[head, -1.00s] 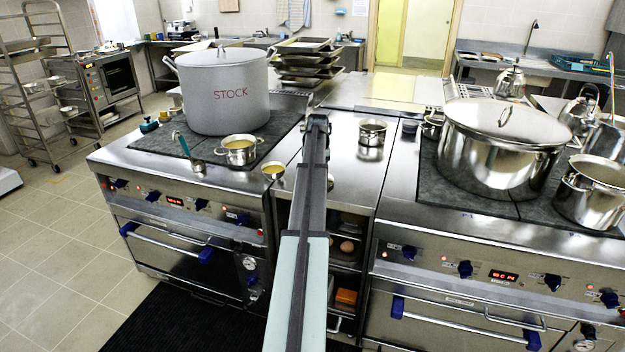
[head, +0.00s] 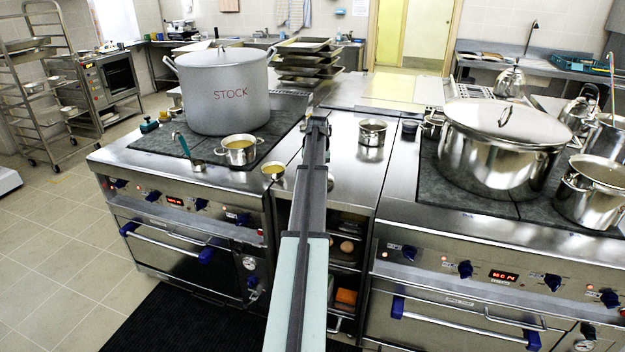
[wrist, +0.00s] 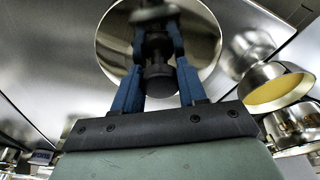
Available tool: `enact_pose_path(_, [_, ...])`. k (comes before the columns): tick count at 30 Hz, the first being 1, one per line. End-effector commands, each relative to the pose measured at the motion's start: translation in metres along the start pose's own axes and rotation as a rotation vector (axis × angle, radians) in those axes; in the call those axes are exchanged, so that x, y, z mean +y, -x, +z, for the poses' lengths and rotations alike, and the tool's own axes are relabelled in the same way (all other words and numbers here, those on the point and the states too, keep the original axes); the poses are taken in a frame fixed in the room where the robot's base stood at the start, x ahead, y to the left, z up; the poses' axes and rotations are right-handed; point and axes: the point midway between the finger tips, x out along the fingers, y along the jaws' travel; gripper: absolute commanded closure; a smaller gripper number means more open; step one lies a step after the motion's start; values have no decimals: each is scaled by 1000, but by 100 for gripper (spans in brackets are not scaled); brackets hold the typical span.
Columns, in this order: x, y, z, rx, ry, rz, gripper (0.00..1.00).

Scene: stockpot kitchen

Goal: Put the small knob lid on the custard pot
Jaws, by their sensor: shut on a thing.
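In the wrist view my gripper (wrist: 156,38) is shut on the dark knob of the small knob lid (wrist: 206,48), a round mirror-bright disc beyond the fingers. In the head view the far end of my arm is over the steel counter between the stoves, and it hides the fingers and lid. The custard pot (head: 239,152), a small two-handled steel pot with yellow contents, stands uncovered on the left stove, left of my arm. Whether the lid touches the counter is not clear.
A small steel cup of yellow liquid (head: 273,170) stands close left of my arm. The large STOCK pot (head: 226,92) is behind the custard pot, and a ladle (head: 187,150) is left of it. A small steel pot (head: 372,132) and a large lidded pot (head: 497,150) are to the right.

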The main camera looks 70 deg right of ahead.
Motion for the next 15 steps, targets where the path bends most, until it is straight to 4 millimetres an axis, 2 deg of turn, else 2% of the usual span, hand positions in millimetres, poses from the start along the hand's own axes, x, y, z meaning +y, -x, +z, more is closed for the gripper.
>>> enact_pose_path(15, [0,23,-5,1,0,0,78])
